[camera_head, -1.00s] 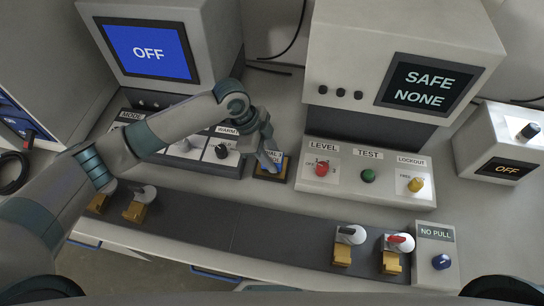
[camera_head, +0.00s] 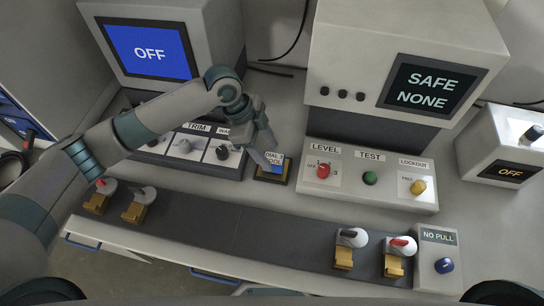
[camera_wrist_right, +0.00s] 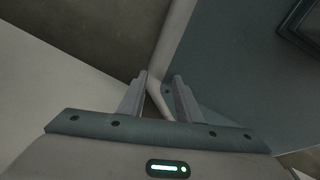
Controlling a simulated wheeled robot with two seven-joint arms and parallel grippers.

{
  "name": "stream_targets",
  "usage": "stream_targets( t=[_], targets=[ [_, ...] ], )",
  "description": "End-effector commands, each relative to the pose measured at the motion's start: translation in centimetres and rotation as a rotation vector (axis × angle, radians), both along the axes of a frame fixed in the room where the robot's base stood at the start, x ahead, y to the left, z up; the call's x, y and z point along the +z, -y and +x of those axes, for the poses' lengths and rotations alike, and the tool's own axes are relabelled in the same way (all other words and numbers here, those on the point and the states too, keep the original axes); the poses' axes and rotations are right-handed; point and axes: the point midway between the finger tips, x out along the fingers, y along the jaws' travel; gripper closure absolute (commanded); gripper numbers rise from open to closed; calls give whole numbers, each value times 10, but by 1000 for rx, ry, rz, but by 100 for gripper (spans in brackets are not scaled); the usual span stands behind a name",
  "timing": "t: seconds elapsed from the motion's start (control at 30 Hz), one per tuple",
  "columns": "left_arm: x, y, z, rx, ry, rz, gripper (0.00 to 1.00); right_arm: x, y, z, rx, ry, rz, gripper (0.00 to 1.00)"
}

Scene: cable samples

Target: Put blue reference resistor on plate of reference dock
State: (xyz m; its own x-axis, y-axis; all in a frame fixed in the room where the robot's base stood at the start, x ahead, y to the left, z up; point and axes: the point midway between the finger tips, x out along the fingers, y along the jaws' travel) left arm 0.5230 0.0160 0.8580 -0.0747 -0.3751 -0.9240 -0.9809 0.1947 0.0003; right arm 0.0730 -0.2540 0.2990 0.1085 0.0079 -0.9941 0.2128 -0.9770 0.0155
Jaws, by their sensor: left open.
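A dark strip (camera_head: 250,235) carries several grey-white knobbed pieces in brass holders, at left (camera_head: 137,211) and right (camera_head: 397,264). The LEVEL/TEST/LOCKOUT panel (camera_head: 390,203) is right of my left gripper. A trim panel (camera_head: 178,158) is left, with monitors behind.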

Motion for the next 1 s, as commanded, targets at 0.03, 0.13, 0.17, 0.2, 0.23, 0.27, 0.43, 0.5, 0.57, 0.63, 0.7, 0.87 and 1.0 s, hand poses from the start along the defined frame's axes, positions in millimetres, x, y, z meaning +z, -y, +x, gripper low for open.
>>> stream_targets(
  t=[0.03,0.13,0.17,0.2,0.23,0.27,0.43,0.5,0.57,0.63,0.7,0.87,1.0],
  targets=[
    [8,-4,2,-1,6,-1,49,-2,-2,4,0,11,3,69],
    [25,-11,3,0,5,0,49,-2,-7,20,3,44,12,69],
    [30,-13,4,0,5,-1,49,-2,-9,25,4,54,15,69],
    [36,-15,4,1,4,-1,49,-2,-11,31,5,66,19,69],
    [41,-17,4,-1,4,0,49,-1,-13,35,6,76,22,69],
    [45,-19,4,-1,5,0,49,-1,-15,39,6,84,25,69],
    [65,-26,6,1,2,0,49,1,-23,55,7,123,38,69],
    [69,-28,6,1,2,0,49,1,-24,59,7,130,40,69],
    [72,-29,6,-1,1,0,49,2,-25,60,7,134,41,69],
    [73,-30,6,-1,1,0,49,3,-25,61,8,137,43,69],
    [74,-30,6,-1,0,0,49,3,-26,60,8,138,43,69],
    [74,-30,6,-1,0,0,49,3,-25,57,7,134,42,69],
    [73,-30,6,-1,0,0,49,2,-24,55,6,128,41,69]
  ],
)
